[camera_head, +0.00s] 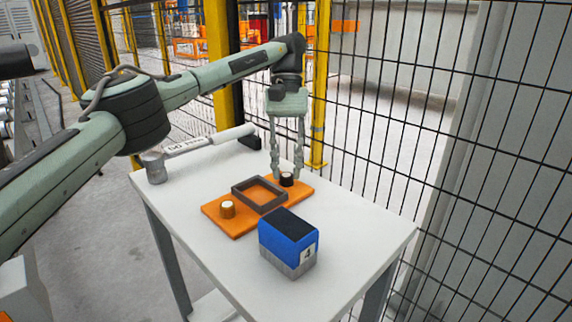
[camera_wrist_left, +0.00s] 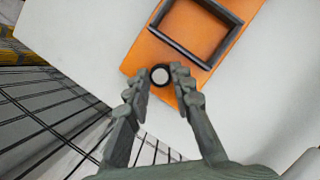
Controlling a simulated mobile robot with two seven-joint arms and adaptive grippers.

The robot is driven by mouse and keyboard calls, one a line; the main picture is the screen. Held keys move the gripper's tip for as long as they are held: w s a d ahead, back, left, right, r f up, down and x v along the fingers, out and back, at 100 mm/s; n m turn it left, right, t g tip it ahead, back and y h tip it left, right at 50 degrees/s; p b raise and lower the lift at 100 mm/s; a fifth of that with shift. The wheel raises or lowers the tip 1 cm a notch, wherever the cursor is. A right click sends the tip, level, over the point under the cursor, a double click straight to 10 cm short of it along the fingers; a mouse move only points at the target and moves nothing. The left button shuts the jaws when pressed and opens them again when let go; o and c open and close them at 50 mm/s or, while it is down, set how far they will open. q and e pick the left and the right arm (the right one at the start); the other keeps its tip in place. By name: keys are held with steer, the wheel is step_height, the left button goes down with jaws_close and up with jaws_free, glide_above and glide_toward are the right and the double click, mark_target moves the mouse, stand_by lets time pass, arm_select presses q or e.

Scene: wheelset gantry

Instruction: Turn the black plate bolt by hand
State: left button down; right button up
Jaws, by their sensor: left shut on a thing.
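The black plate bolt (camera_head: 287,180), with a pale top, stands upright at the far right end of the orange plate (camera_head: 238,229). My left gripper (camera_head: 287,174) points straight down over it from above. Its fingers are shut on the bolt's sides. In the left wrist view the round bolt head (camera_wrist_left: 160,75) sits between the two fingertips (camera_wrist_left: 160,79), close to the plate's edge. An orange bolt (camera_head: 227,209) with a pale top stands at the plate's near left end. My right gripper is not in view.
A dark rectangular frame (camera_head: 246,204) sits on the plate between the bolts. A blue and grey box (camera_head: 289,245) stands in front on the white table (camera_head: 350,246). A long white tool (camera_head: 212,141) lies along the back left edge. A black mesh fence (camera_head: 400,120) stands close behind.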

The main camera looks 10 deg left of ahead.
mark_target(287, 173)
arm_select(q)
steer(key=shift+r, duration=0.3)
steer(key=c, duration=1.3)
jaws_free()
steer(key=shift+d, duration=0.1)
steer(key=shift+f, duration=0.15)
step_height(287, 173, up, 8)
steer(key=shift+f, duration=0.25)
steer(key=shift+r, duration=1.3)
